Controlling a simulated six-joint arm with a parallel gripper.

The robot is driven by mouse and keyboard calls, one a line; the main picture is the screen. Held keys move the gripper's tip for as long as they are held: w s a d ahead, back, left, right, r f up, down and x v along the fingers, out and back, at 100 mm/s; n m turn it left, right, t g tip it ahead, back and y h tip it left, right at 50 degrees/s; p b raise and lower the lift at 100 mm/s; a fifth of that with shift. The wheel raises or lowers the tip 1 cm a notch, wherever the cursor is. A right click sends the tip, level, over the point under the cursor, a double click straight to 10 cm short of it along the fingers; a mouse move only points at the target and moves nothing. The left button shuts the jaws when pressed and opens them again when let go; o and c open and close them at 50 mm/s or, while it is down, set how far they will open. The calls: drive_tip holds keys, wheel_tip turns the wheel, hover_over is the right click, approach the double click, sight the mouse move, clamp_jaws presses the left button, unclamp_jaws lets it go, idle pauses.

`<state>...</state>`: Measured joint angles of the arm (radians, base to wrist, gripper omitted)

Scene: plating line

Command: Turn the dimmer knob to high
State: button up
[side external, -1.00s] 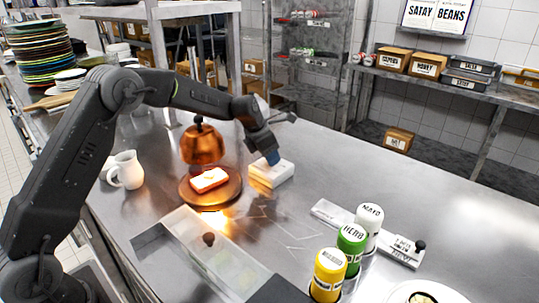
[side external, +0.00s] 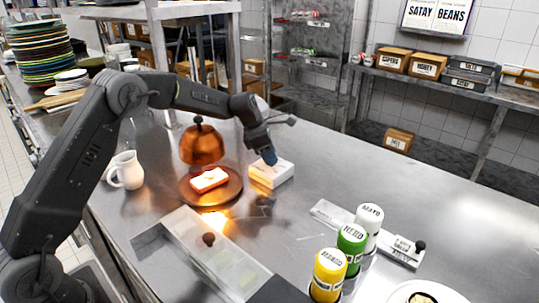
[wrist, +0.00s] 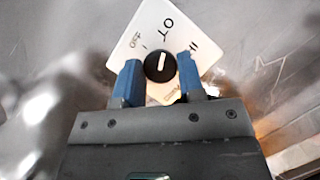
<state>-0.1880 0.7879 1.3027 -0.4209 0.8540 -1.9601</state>
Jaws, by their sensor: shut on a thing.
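The dimmer is a white box (side external: 272,174) on the steel counter, right of the copper lamp. In the wrist view its white face (wrist: 143,25) shows a round black knob (wrist: 152,73) with a white pointer line. The pointer faces up the picture, near the LO mark; OFF is to the left and what looks like HI to the right. My gripper (wrist: 158,64) has its blue fingers on either side of the knob, shut on it. In the side view the fingers come down onto the box top and hide the knob.
A copper dome lamp (side external: 202,145) glows over a round board (side external: 225,194) close left of the box. A lidded clear tray (side external: 172,232) and sauce bottles (side external: 351,242) are nearer. The counter right of the box is clear.

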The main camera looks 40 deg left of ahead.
drive_tip(key=shift+a+f+m+g, duration=0.1)
drive_tip(key=shift+m+g, duration=0.2)
drive_tip(key=shift+m, duration=0.5)
drive_tip(key=o, duration=0.9)
drive_tip(key=v, duration=1.4)
drive_tip(key=shift+w+a, duration=0.1)
drive_tip(key=shift+a, duration=0.1)
